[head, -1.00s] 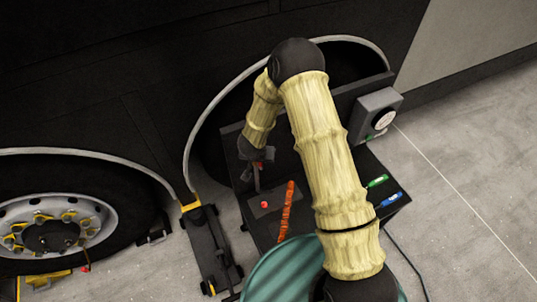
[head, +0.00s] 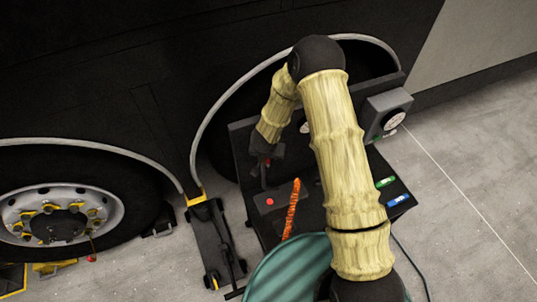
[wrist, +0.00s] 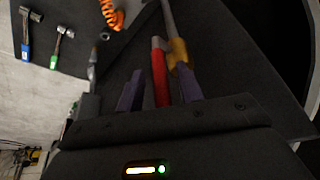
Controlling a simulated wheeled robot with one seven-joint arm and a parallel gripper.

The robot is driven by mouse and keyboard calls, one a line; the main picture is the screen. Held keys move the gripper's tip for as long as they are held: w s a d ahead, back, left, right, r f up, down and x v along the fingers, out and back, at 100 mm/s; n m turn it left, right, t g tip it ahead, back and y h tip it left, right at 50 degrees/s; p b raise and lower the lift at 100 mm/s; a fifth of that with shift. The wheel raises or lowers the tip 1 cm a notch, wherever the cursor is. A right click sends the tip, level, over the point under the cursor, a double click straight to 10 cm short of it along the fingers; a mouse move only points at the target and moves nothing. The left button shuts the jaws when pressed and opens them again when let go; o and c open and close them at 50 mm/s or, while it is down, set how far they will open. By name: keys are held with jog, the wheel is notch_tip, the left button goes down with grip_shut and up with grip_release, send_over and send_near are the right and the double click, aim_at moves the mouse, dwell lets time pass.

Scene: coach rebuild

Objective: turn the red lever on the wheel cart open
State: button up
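The red lever (wrist: 159,76) shows in the wrist view beside a brass-coloured valve body (wrist: 178,54) on a grey pipe. My gripper (wrist: 160,92) is open, with its two dark purple fingers on either side of the lever. Gaps show between the lever and both fingers; whether either touches it I cannot tell. In the head view my gripper (head: 262,170) points down at the left part of the dark wheel cart (head: 240,146). Only a little red shows by the gripper there, and the lever is mostly hidden.
On the cart are a red button (head: 269,201), an orange coil (head: 292,207), a green-handled tool (head: 386,182) and a blue-handled tool (head: 399,200). A grey gauge box (head: 388,110) stands at right. A floor jack (head: 213,240) lies left of the cart. The coach's dark side rises behind.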

jog(key=shift+r, duration=0.1)
jog(key=d+p+v, duration=0.1)
jog(key=p+v, duration=0.2)
jog(key=v, duration=1.4)
jog(key=shift+a+p, duration=0.3)
jog(key=shift+a, duration=0.2)
jog(key=shift+r, duration=0.15)
jog(key=s+d+r+n+y+b, duration=0.1)
jog(key=s+d+r+y, duration=0.1)
jog(key=d+r, duration=0.55)
jog(key=s+d+r+g+h+b, duration=0.1)
jog(key=s+d+r, duration=0.2)
jog(key=s+d, duration=0.7)
jog(key=shift+d+r+n+g, duration=0.2)
jog(key=shift+r+n+g, duration=0.15)
jog(key=shift+n+g, duration=0.05)
jog(key=shift+s, duration=0.1)
